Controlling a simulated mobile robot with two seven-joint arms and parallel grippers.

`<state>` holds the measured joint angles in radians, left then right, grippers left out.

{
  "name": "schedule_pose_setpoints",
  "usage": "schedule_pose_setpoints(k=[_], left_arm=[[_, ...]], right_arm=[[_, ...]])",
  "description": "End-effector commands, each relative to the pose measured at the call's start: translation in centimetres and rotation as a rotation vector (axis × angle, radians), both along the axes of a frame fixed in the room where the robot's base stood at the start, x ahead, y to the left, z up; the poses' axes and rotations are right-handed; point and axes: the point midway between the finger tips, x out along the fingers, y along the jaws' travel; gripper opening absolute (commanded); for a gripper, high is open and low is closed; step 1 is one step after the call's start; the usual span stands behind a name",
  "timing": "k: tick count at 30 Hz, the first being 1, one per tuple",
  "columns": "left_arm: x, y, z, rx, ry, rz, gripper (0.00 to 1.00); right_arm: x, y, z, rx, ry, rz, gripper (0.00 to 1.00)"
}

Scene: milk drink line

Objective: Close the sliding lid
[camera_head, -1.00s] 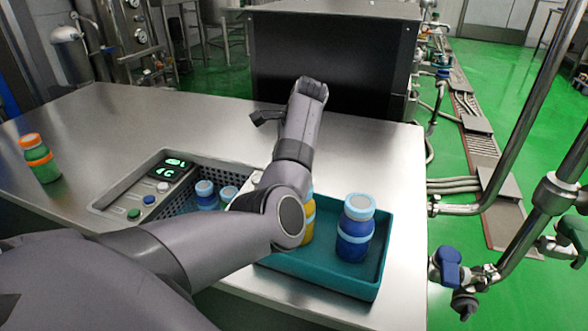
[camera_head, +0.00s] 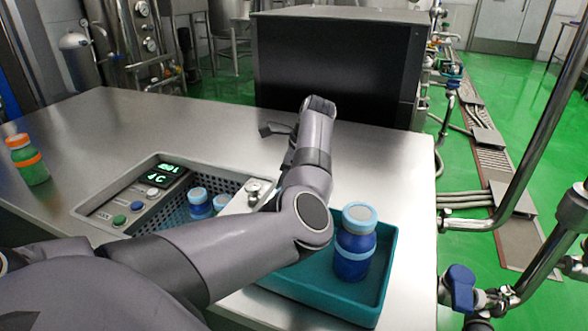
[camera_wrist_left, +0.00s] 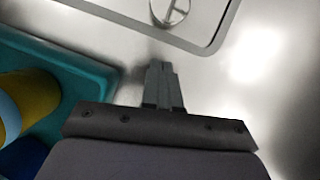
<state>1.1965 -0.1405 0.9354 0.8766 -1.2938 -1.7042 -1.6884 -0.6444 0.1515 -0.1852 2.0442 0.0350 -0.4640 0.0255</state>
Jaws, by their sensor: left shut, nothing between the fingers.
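The sliding lid (camera_head: 236,204) is a pale panel with a round metal knob (camera_head: 254,188) at the right end of the sunken cooler basin (camera_head: 222,184). My forearm hides part of the lid. The basin's left part is open, and blue-capped bottles (camera_head: 199,203) show inside. My left gripper (camera_head: 266,130) is above the counter behind the lid, pointing left, apart from the knob. In the left wrist view its fingers (camera_wrist_left: 161,66) are shut and empty. The knob (camera_wrist_left: 171,10) shows there beyond the fingertips, at the top edge. My right gripper is not in view.
A teal tray (camera_head: 385,270) with a blue bottle (camera_head: 354,244) stands right of the basin. A yellow bottle (camera_wrist_left: 36,98) shows in the wrist view. A green bottle (camera_head: 28,160) stands far left. A black box (camera_head: 335,70) stands behind the counter.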

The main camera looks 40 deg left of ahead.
Motion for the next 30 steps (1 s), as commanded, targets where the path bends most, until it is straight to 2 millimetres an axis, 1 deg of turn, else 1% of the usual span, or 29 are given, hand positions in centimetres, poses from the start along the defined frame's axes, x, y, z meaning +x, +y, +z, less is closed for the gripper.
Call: schedule_pose_setpoints(k=[1,3,7,11,22,26,30], left_arm=[[-0.4,1.0,0.3,0.002,-0.006,0.008,0.0],[-0.9,1.8,0.3,0.003,-0.005,0.007,0.0],[-1.4,2.7,0.3,0.002,-0.006,0.006,0.0],[-1.6,3.1,0.4,0.003,-0.006,0.005,0.0],[-1.6,3.1,0.5,0.002,-0.004,0.004,0.0],[-1.7,3.4,0.7,0.004,-0.003,0.005,0.0],[-2.0,3.9,1.0,0.005,0.0,0.006,0.0]], right_arm=[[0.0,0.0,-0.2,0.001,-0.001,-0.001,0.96],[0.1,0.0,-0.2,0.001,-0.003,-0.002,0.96],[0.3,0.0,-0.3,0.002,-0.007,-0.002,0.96],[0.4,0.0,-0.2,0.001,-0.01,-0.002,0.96],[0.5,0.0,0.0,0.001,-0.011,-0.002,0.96],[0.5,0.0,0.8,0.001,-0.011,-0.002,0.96],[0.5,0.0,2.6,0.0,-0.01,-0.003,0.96]])
